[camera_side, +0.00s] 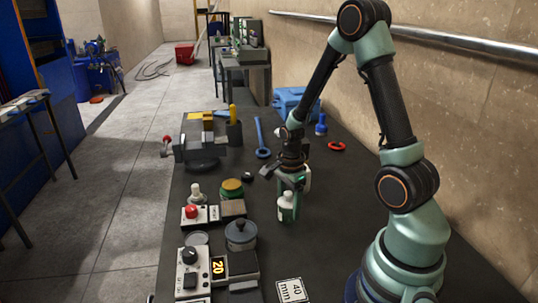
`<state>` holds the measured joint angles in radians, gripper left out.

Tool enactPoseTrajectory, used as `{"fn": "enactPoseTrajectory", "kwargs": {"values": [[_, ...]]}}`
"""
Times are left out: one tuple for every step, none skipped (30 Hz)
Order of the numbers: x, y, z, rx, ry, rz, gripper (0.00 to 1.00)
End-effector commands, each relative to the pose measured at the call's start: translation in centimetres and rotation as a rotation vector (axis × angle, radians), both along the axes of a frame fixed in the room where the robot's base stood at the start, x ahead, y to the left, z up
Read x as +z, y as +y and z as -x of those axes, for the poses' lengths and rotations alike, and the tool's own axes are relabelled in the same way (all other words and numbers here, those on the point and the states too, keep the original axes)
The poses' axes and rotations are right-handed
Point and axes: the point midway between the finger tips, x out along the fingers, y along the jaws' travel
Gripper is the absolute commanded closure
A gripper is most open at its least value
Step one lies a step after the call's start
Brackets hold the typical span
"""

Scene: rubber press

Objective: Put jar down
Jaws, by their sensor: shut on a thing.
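A grey lidded pot (240,234), a yellow-topped green tin (232,188) and a red-button box (193,214) stand to the left. A vise (202,150), a blue wrench (261,140) and a red ring (336,146) lie farther back. Bench right of my gripper is clear.

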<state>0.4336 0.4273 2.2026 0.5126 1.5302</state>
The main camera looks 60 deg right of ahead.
Motion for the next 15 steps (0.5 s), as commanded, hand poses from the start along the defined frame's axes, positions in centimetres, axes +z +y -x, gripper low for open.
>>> {"fn": "enactPoseTrajectory", "kwargs": {"values": [[-0.09, 0.00, 0.00, 0.000, 0.000, 0.000, 0.25], [-0.07, 0.00, 0.00, 0.000, 0.000, 0.000, 0.14], [-0.06, 0.00, 0.00, 0.000, 0.000, 0.000, 0.03], [-0.06, 0.00, 0.00, 0.000, 0.000, 0.000, 0.03], [-0.05, 0.00, 0.00, 0.000, 0.000, 0.000, 0.03], [-0.05, 0.00, 0.00, 0.000, 0.000, 0.000, 0.03], [-0.05, 0.00, 0.00, 0.000, 0.000, 0.000, 0.03], [-0.05, 0.00, 0.00, 0.000, 0.000, 0.000, 0.03], [-0.05, 0.00, 0.00, 0.000, 0.000, 0.000, 0.03], [-0.05, 0.00, 0.00, 0.000, 0.000, 0.000, 0.03], [-0.04, 0.00, 0.00, 0.000, 0.000, 0.000, 0.03], [-0.01, 0.00, -0.01, 0.000, 0.000, 0.000, 0.03], [0.05, 0.00, -0.01, 0.000, -0.001, 0.000, 0.03], [0.15, -0.01, -0.02, 0.000, -0.001, 0.000, 0.03], [0.36, -0.02, -0.05, 0.000, -0.002, 0.001, 0.03]]}}
